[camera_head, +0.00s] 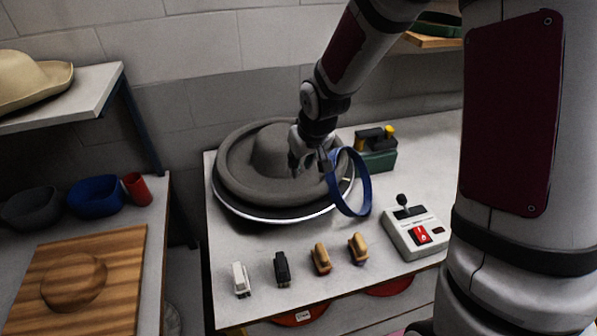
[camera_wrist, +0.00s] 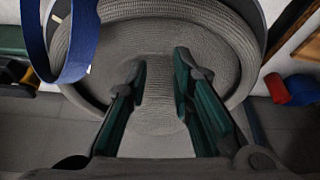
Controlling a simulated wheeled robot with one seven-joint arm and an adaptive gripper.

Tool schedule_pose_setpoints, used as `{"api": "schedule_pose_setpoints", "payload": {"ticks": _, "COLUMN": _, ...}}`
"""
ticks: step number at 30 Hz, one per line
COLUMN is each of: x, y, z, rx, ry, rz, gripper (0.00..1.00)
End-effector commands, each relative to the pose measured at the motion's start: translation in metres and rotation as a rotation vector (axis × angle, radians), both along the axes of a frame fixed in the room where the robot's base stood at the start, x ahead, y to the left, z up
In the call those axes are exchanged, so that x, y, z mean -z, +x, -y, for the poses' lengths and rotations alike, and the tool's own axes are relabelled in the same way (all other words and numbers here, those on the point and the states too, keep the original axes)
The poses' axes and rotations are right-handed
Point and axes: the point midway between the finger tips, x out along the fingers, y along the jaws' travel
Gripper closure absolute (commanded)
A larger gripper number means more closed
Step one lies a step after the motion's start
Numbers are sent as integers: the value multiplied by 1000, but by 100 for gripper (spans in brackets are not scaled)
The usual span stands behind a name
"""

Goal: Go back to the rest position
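My gripper (camera_head: 308,168) is over the grey hat (camera_head: 235,165), near the right side of its crown. In the wrist view the two fingers (camera_wrist: 160,62) stand apart with the woven hat (camera_wrist: 215,45) between and beyond them, and nothing is gripped. The hat sits brim down on a round base with a bright rim (camera_head: 275,218). A blue band loop (camera_head: 363,195) is upright just right of my gripper; in the wrist view the band (camera_wrist: 72,45) lies left of the fingers, outside them. I cannot tell what supports it.
A control box (camera_head: 415,235) with a lever and red switch stands right. A green box (camera_head: 378,155) is behind. Several brushes (camera_head: 281,268) line the front edge. Left are a side table with bowls (camera_head: 96,196), a wooden board (camera_head: 110,260) and a shelf with a tan hat (camera_head: 30,82).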

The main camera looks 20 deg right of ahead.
Motion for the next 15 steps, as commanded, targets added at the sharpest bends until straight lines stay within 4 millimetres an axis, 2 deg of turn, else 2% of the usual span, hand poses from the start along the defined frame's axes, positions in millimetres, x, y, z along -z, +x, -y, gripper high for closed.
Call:
{"api": "schedule_pose_setpoints", "payload": {"ticks": 1, "x": -10, "y": -3, "z": 2, "rx": 2, "ry": -1, "rz": 4, "gripper": 78}}
{"api": "schedule_pose_setpoints", "payload": {"ticks": 6, "x": -30, "y": -12, "z": 3, "rx": 1, "ry": -2, "rz": 2, "gripper": 78}}
{"api": "schedule_pose_setpoints", "payload": {"ticks": 15, "x": -42, "y": -18, "z": 2, "rx": -1, "ry": -3, "rz": -1, "gripper": 78}}
